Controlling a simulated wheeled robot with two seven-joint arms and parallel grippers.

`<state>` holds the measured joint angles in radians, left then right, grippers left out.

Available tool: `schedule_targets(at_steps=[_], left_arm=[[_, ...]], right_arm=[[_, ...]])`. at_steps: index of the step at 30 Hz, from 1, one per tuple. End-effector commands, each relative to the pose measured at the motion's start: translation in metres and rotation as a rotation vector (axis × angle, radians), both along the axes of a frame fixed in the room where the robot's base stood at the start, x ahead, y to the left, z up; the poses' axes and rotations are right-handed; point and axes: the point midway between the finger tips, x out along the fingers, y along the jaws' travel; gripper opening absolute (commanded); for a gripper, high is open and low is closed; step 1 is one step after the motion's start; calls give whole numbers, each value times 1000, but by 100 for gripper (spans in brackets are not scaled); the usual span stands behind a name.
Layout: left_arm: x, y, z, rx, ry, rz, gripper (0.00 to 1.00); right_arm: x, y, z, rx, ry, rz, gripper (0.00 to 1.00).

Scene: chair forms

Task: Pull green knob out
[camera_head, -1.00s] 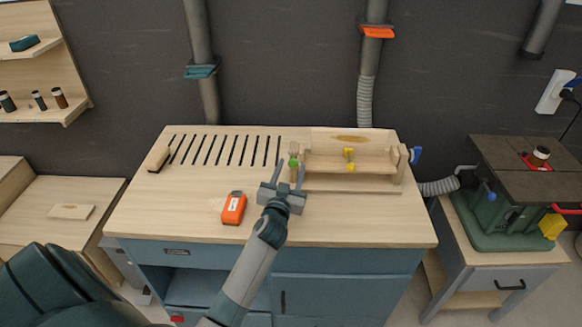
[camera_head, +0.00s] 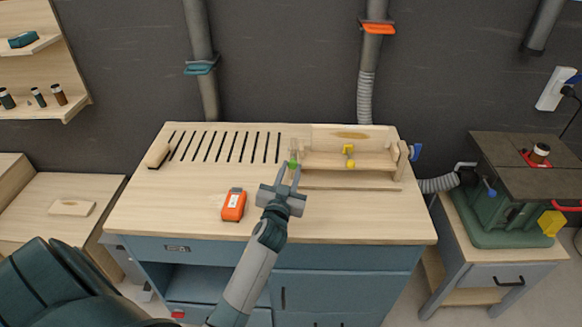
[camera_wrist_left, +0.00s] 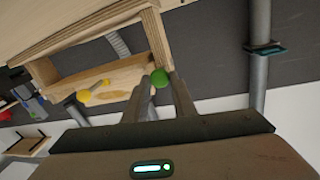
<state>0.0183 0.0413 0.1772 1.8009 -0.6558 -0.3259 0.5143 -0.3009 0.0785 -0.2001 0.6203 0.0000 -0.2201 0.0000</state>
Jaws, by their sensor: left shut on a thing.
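The green knob (camera_head: 293,164) sits at the left end of the wooden jig (camera_head: 343,179) on the workbench. My left gripper (camera_head: 288,173) reaches it from the front, with its two fingers on either side of the knob. In the left wrist view the green knob (camera_wrist_left: 160,78) shows at the fingertips, and the gripper (camera_wrist_left: 157,92) is closed on it. The fingers partly hide the knob's front and its shaft. My right gripper is not in view.
A yellow knob (camera_head: 350,163) is on the jig's middle, and a blue knob (camera_head: 415,152) is at its right end. An orange tape measure (camera_head: 233,205) lies on the workbench (camera_head: 170,205) left of my gripper.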

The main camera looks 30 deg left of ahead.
Motion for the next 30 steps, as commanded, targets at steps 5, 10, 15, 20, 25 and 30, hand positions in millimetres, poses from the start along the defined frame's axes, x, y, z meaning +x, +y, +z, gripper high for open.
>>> schedule_targets(at_steps=[5,10,15,20,25,30], left_arm=[[-1,-3,-2,-1,2,-4,0],[-1,-3,-2,-1,2,-4,43],[-1,-2,-2,-1,1,-3,43],[-2,-2,-2,0,2,-3,43],[-10,-6,-3,0,2,-3,43],[-30,-13,-4,-1,2,-3,43]], right_arm=[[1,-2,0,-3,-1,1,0],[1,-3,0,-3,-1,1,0],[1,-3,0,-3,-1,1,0],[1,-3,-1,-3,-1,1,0],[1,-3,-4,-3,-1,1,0],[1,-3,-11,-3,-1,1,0]])
